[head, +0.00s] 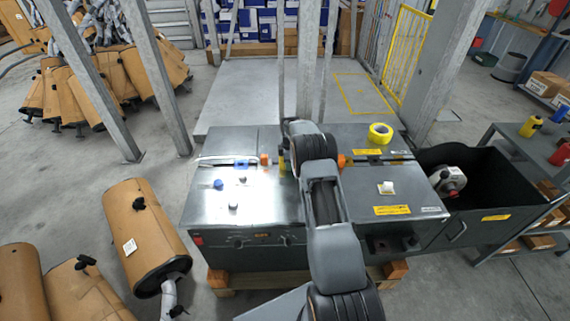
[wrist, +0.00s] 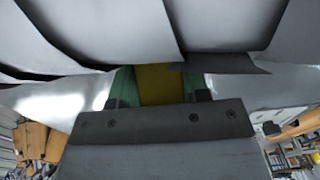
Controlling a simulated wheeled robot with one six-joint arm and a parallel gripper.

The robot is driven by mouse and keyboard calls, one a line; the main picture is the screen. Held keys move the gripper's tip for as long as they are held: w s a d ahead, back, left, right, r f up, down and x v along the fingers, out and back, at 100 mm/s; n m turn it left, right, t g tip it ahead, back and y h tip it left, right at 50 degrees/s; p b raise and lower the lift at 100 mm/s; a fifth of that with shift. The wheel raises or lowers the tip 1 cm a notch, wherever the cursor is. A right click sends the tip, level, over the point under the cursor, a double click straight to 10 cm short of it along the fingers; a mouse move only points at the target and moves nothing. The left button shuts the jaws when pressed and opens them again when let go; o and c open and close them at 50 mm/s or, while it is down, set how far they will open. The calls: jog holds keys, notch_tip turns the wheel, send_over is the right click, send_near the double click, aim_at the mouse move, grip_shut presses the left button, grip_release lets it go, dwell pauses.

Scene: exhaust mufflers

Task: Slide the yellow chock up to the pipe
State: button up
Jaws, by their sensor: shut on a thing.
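In the wrist view my gripper (wrist: 160,90) has its two green fingers closed on the sides of the yellow chock (wrist: 160,84). Only one flat face of the chock shows, and its far end is hidden under grey surfaces above it. In the head view my arm reaches over the grey metal bench (head: 262,205) and hides most of the gripper. A small yellow patch shows just left of my arm, but I cannot tell whether it is the chock. A thin silvery pipe-like piece (head: 215,160) lies at the bench's back left. I cannot tell its distance from the chock.
Orange blocks (head: 264,159) stand on the bench on both sides of my arm. A yellow tape roll (head: 380,133) lies at the back right. A black bin (head: 478,180) adjoins the bench's right side.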

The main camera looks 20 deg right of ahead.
jog(key=shift+s+d, duration=0.2)
jog(key=shift+d, duration=0.3)
jog(key=o, duration=1.1)
jog(key=shift+c, duration=0.2)
notch_tip(320, 180, up, 14)
jog(key=shift+f, duration=0.1)
